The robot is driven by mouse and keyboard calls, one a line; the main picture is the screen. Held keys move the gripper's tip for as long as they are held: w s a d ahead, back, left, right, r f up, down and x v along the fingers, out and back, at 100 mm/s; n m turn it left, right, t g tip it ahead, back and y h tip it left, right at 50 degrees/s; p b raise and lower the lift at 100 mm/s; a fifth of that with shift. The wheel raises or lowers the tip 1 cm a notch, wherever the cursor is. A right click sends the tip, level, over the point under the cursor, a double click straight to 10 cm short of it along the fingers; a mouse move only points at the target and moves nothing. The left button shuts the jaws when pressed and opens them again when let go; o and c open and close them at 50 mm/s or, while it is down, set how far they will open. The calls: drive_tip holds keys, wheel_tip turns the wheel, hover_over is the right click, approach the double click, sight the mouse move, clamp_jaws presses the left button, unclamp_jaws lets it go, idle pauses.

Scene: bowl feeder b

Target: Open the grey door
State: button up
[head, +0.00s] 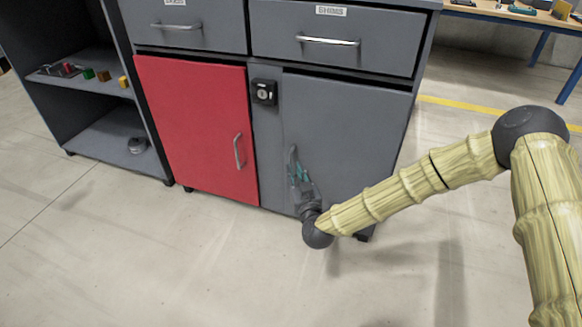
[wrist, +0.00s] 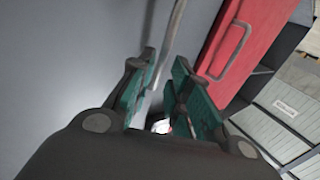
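The grey door (head: 350,130) is the lower right door of the grey cabinet and looks shut or nearly so. Its upright bar handle (head: 293,155) is at the door's left side, partly hidden by my gripper. My gripper (head: 297,172) is in front of the door at the handle's lower part. In the wrist view the handle (wrist: 174,32) runs down into the gap between the teal fingertips of my gripper (wrist: 163,88). The fingers are apart, with a gap between them. I cannot tell whether either finger touches the handle.
A red door (head: 195,125) with its own handle (head: 238,151) is left of the grey door. A black lock box (head: 264,92) sits between them. Two drawers (head: 335,38) are above. Open shelves (head: 85,75) stand at the left. The floor (head: 190,265) in front is clear.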

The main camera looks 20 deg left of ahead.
sight(291, 163)
drive_tip(key=shift+b+x, duration=0.85)
drive_tip(key=shift+x, duration=1.75)
clamp_jaws()
